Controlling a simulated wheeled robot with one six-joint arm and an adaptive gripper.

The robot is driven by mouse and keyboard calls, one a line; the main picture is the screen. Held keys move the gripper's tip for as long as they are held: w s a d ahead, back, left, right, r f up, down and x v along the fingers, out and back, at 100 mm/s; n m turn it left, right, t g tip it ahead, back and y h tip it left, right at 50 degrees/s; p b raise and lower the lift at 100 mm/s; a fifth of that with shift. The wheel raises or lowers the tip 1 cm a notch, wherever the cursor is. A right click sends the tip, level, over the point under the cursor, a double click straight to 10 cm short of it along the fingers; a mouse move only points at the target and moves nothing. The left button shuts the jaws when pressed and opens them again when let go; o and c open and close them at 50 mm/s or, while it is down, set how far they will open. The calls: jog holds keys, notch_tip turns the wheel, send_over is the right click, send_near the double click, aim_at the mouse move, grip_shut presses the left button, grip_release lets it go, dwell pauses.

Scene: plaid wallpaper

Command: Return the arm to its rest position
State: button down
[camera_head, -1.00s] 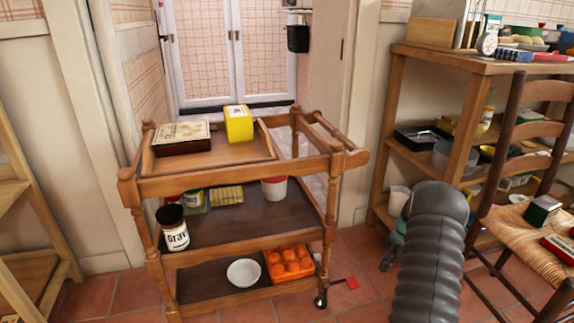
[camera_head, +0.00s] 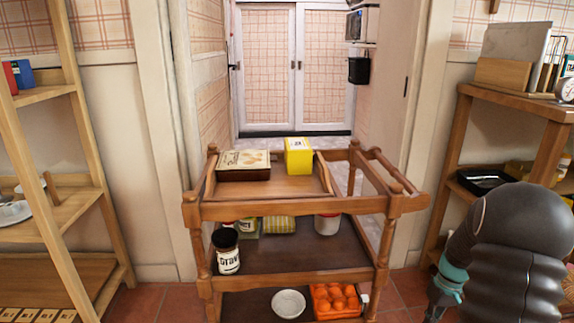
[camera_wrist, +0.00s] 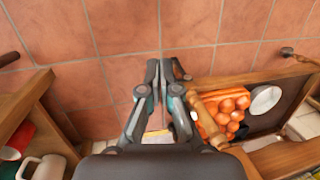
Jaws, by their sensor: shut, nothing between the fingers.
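My gripper (camera_wrist: 165,72) points down over the tiled floor in the wrist view, its two fingers together with nothing between them. In the head view my arm, in a dark ribbed sleeve, is at the lower right, and part of the gripper (camera_head: 436,312) shows at the bottom edge, right of the wooden trolley (camera_head: 300,208). The gripper is apart from the trolley. In the wrist view the trolley's lower shelf, with an orange egg tray (camera_wrist: 208,126) and a white bowl (camera_wrist: 265,99), lies to the right of the fingers.
A wooden shelf (camera_head: 66,204) stands at the left, another (camera_head: 512,100) at the right. A beige mug (camera_wrist: 44,168) is low left in the wrist view. Floor beneath the gripper is clear.

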jog(key=s+a+r+t+p, duration=0.2)
jog(key=s+a+r, duration=0.5)
jog(key=r, duration=0.4)
jog(key=s+a+r+t+h+p, duration=0.1)
jog(key=s+a+r+t+p, duration=0.1)
jog(key=s+a+r, duration=0.4)
jog(key=s+a+r+t+h+p, duration=0.1)
jog(key=s+a+r+t+p, duration=0.2)
jog(key=r, duration=1.4)
jog(key=s+a+p, duration=0.1)
jog(key=s+a, duration=0.3)
jog(key=a, duration=0.3)
jog(key=shift+s+a+m+p, duration=0.25)
jog(key=shift+s+m+p, duration=0.05)
jog(key=shift+m, duration=0.1)
